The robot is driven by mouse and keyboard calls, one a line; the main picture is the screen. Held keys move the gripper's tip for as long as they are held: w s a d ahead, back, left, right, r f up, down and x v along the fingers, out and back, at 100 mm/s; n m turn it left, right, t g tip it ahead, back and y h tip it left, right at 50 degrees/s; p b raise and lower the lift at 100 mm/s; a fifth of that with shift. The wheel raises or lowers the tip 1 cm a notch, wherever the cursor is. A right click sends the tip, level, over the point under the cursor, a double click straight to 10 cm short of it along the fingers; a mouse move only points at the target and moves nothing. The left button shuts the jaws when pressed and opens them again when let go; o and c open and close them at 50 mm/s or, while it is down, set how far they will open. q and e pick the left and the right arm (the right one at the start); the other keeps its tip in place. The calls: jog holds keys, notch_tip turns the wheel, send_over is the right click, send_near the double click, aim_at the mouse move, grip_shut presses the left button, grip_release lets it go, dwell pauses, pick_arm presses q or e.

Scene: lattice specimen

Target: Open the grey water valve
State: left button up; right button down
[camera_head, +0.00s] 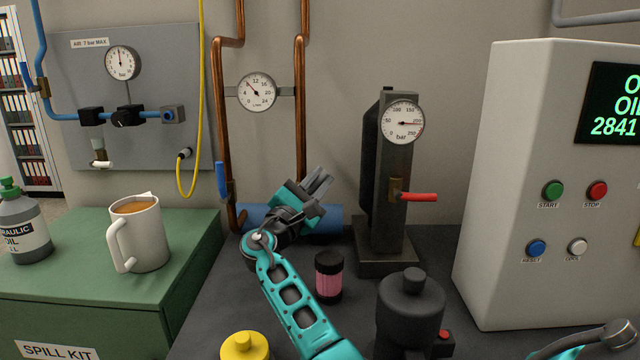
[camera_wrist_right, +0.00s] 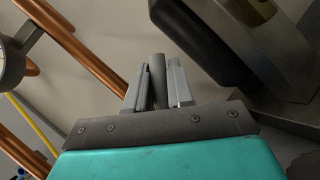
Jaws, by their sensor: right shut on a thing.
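My right gripper (camera_head: 320,182) is raised in front of the wall by the lower right copper pipe. In the right wrist view its two fingers (camera_wrist_right: 158,88) are shut on a grey bar (camera_wrist_right: 157,75), which looks like the grey water valve's lever. The valve body is hidden behind the gripper in the head view. A round flow gauge (camera_head: 257,92) sits between the two copper pipes, its needle pointing up and left. My left gripper is not in view.
A blue lever (camera_head: 221,180) is on the left copper pipe. A dark press with a red lever (camera_head: 418,197) stands right of my gripper. A pink jar (camera_head: 328,278), dark canister (camera_head: 410,310) and yellow-topped object (camera_head: 245,347) are near my arm. A white cabinet (camera_head: 530,200) is at right.

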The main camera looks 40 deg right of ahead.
dwell(0.4)
jog(key=c, duration=1.1)
grip_release()
jog(key=shift+a, duration=0.1)
jog(key=b+v, duration=0.2)
jog(key=v, duration=1)
jog(key=shift+s+a+f, duration=0.1)
jog(key=shift+a+f, duration=0.1)
jog(key=shift+a, duration=0.15)
